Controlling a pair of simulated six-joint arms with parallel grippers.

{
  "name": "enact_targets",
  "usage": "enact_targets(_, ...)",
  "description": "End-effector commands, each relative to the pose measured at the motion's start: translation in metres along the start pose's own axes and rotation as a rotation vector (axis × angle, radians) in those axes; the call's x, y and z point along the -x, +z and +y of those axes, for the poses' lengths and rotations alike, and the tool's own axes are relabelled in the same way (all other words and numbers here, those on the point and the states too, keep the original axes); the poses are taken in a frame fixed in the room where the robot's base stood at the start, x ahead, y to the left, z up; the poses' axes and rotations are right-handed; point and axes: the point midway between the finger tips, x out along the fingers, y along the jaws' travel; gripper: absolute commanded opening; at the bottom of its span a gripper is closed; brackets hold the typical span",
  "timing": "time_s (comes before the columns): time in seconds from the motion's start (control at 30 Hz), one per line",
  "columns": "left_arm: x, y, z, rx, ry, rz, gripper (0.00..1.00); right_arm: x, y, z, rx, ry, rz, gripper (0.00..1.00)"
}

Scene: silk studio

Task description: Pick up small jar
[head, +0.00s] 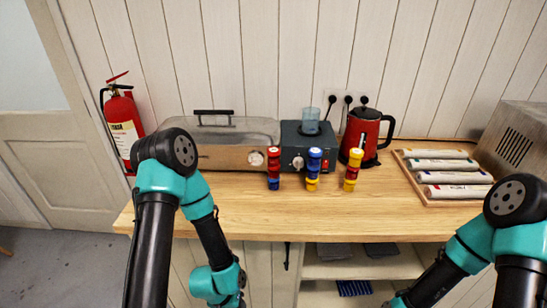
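Several small coloured jars stand in three upright stacks on the wooden counter (250,215). The left stack (274,168) is red over blue. The right stack (352,169) is yellow at top and bottom with red between. A clear bluish glass vessel (310,121) sits on the dark heating unit (292,137) behind them; I cannot tell which item is the small jar. Both my arms hang down in front of the counter, away from the stacks, and their fingertips are out of frame.
A metal and wooden box with a clear lid (222,132) stands at the back left, and a red kettle (366,130) right of the heating unit. A wooden tray (404,168) holds several rolls at right. The counter's front strip is clear. Shelves (365,268) lie below.

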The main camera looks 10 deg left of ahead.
Motion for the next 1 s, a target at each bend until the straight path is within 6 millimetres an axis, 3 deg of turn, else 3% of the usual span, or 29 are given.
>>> enact_targets(0.47, 0.0000, 0.0000, 0.0000, 0.000, 0.000, 0.000, 0.43, 0.0000, 0.0000, 0.0000, 0.000, 0.000, 0.000, 0.43)
enact_targets(0.8, 0.0000, 0.0000, 0.0000, 0.000, 0.000, 0.000, 0.76, 0.0000, 0.0000, 0.0000, 0.000, 0.000, 0.000, 0.43)
enact_targets(1.0, 0.0000, 0.0000, 0.0000, 0.000, 0.000, 0.000, 0.78, 0.0000, 0.0000, 0.0000, 0.000, 0.000, 0.000, 0.43)
